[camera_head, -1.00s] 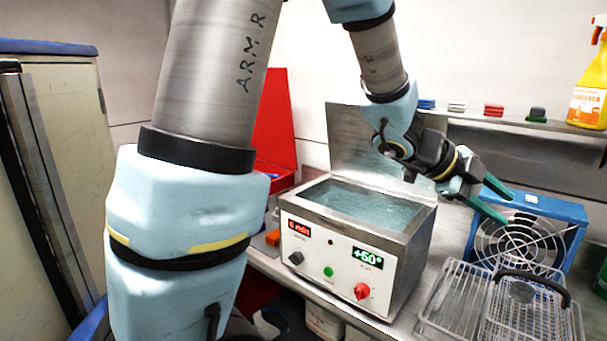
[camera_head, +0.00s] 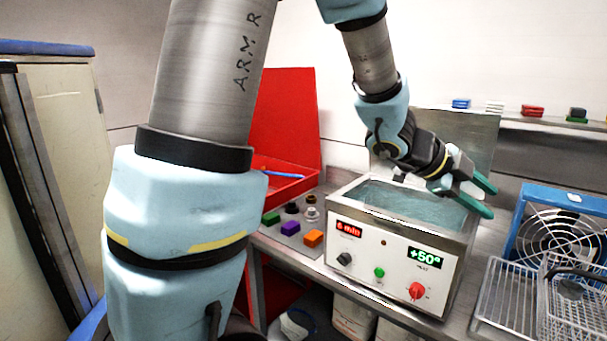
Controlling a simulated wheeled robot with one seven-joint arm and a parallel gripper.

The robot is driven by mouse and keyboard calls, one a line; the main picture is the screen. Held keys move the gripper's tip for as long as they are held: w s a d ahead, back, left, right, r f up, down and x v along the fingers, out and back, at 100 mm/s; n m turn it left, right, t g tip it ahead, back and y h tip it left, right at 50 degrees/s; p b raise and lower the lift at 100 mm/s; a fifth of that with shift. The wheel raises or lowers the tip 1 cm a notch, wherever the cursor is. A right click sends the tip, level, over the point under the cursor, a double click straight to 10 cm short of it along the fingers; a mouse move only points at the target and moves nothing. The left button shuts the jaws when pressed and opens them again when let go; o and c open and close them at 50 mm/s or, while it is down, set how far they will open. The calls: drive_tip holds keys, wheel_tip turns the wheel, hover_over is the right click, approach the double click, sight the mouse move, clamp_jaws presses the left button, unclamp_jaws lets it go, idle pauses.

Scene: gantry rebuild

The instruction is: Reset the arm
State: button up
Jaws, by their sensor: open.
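My gripper (camera_head: 484,197) is open and empty, with two green fingers. It hangs at the end of my arm over the right part of an open water bath and points to the right and down. The water bath (camera_head: 393,258) is a metal box with a white front panel, a red display reading "6 min", a green display reading "+50°" and several knobs. Its lid stands up behind it. Water shows inside, and my gripper hides part of the far right rim.
Right of the bath are a blue fan (camera_head: 565,205) and a wire basket (camera_head: 510,290). On the left are an open red case (camera_head: 285,120) and a panel with coloured blocks (camera_head: 290,228). A shelf (camera_head: 550,124) holds small coloured items.

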drive_tip(key=w+a+n+t+y, duration=0.1)
drive_tip(key=w+a+n, duration=0.1)
drive_tip(key=w+a, duration=0.1)
drive_tip(key=w+a+f+n+t+y, duration=0.1)
drive_tip(key=w+a+n+t, duration=0.1)
drive_tip(key=w+a+n, duration=0.1)
drive_tip(key=w+a+n+t, duration=0.2)
drive_tip(key=w+a, duration=0.2)
drive_tip(key=shift+w+a+f+n+y, duration=0.2)
drive_tip(key=shift+a+n+y, duration=0.1)
drive_tip(key=shift+y, duration=0.1)
drive_tip(key=a+f+n+y, duration=0.35)
drive_tip(key=a+n, duration=0.35)
drive_tip(key=a, duration=0.5)
drive_tip(key=a+f+n+y, duration=0.35)
drive_tip(key=a+n, duration=0.25)
drive_tip(key=a, duration=0.5)
drive_tip(key=s+a+f+n+g+y, duration=0.2)
drive_tip(key=s+a+n+g, duration=0.1)
drive_tip(key=s+a+n, duration=0.35)
wheel_tip(320, 180, down, 11)
drive_tip(key=s+g+b, duration=0.1)
drive_tip(key=s+b, duration=0.1)
drive_tip(key=b, duration=0.8)
drive_tip(key=shift+s+d, duration=0.3)
drive_tip(key=shift+s, duration=0.1)
drive_tip(key=shift+m, duration=0.25)
